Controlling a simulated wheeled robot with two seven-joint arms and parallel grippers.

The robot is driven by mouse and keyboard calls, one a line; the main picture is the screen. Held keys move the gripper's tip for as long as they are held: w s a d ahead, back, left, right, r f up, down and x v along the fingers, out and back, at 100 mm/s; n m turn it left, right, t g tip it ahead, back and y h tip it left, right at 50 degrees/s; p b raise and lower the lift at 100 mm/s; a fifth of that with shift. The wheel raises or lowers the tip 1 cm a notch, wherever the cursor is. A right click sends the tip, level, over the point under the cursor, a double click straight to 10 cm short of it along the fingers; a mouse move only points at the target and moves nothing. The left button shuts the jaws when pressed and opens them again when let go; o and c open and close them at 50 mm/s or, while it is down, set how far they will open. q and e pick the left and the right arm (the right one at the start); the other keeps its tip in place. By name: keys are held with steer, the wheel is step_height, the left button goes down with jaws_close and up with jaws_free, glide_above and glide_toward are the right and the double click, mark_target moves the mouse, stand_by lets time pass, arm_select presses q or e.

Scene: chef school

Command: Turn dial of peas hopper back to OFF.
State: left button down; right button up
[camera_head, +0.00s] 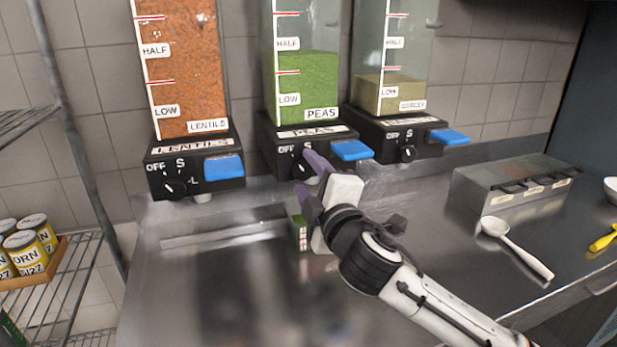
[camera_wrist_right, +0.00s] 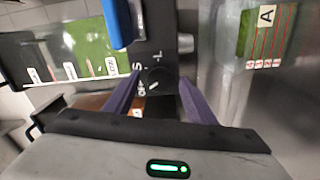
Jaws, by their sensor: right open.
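The peas hopper (camera_head: 306,95), filled with green peas to about halfway, hangs on the back wall between two other hoppers. Its black base carries a blue lever (camera_head: 351,150) and a round black dial (camera_head: 302,169). The dial (camera_wrist_right: 156,79) shows in the wrist view with OFF, S and L around it; its short white mark appears slanted towards the OFF side, but I cannot be sure. My right gripper (camera_head: 312,178) is open, its purple fingers (camera_wrist_right: 160,98) on either side of the dial. Whether they touch it is unclear. My left gripper is out of view.
A green-filled container (camera_wrist_right: 264,38) with a label "A" sits below the hopper. The lentils hopper (camera_head: 182,70) is left and a third hopper (camera_head: 395,95) right. A spoon (camera_head: 517,249) and grey box (camera_head: 514,186) lie on the right counter. Cans (camera_head: 35,232) stand left.

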steer(key=shift+s, duration=0.1)
steer(key=b+v, duration=0.1)
steer(key=v, duration=0.9)
steer(key=shift+s, duration=0.1)
